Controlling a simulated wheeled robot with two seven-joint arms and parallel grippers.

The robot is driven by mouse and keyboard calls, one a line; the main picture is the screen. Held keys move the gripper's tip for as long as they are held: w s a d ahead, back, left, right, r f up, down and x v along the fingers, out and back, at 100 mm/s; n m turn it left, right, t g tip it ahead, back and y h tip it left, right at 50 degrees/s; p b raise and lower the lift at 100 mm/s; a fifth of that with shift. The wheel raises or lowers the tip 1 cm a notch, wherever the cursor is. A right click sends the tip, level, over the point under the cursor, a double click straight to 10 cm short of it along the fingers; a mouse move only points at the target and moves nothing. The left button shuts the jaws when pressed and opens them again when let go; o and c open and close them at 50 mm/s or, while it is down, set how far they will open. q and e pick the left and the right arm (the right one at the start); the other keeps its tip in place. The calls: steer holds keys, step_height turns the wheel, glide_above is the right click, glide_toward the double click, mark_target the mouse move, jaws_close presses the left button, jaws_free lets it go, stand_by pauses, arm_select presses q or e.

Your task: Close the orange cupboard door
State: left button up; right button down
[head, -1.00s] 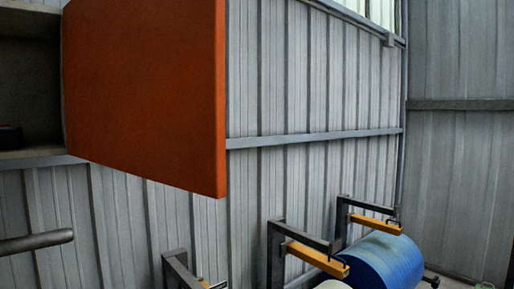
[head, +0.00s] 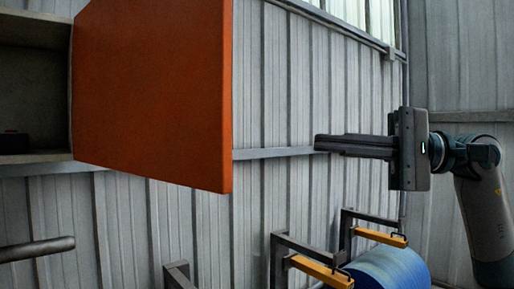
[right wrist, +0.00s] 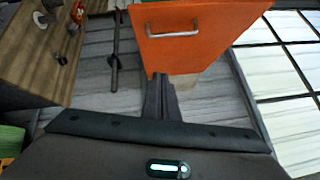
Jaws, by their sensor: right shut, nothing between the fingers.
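The orange cupboard door (head: 155,95) stands open, swung out from the right side of the grey cupboard (head: 35,90) in the head view. In the right wrist view the orange door (right wrist: 200,50) shows its other face, with a metal bar handle (right wrist: 172,34). My right gripper (head: 318,143) is shut and empty, its fingers pointing left toward the door's free edge, with a gap between them in the head view. In the right wrist view its fingertips (right wrist: 159,76) appear just below the door's lower edge. My left gripper is not in view.
A dark object (head: 14,142) lies inside the cupboard. Below are a blue roll (head: 385,270) and yellow-and-grey brackets (head: 320,272). A grey bar (head: 35,249) sticks in at lower left. A corrugated metal wall (head: 290,90) stands behind; the space before it beside the door looks free.

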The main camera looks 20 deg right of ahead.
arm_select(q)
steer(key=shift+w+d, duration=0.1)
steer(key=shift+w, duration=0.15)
arm_select(e)
steer(key=s+n, duration=0.1)
steer(key=s+t+h, duration=0.1)
steer(key=s, duration=0.1)
steer(key=shift+r+n+h, duration=0.2)
steer(key=shift+n+h, duration=0.1)
steer(key=shift+n, duration=0.1)
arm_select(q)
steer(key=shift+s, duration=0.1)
arm_select(e)
steer(key=shift+a, duration=0.1)
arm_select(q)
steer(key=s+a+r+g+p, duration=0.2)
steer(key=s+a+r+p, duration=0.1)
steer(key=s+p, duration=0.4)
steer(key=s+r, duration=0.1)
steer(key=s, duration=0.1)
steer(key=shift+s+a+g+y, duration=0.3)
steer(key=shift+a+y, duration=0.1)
arm_select(e)
steer(key=s+a+x, duration=0.1)
steer(key=s+x, duration=0.1)
steer(key=x, duration=1.1)
steer(key=shift+s, duration=0.3)
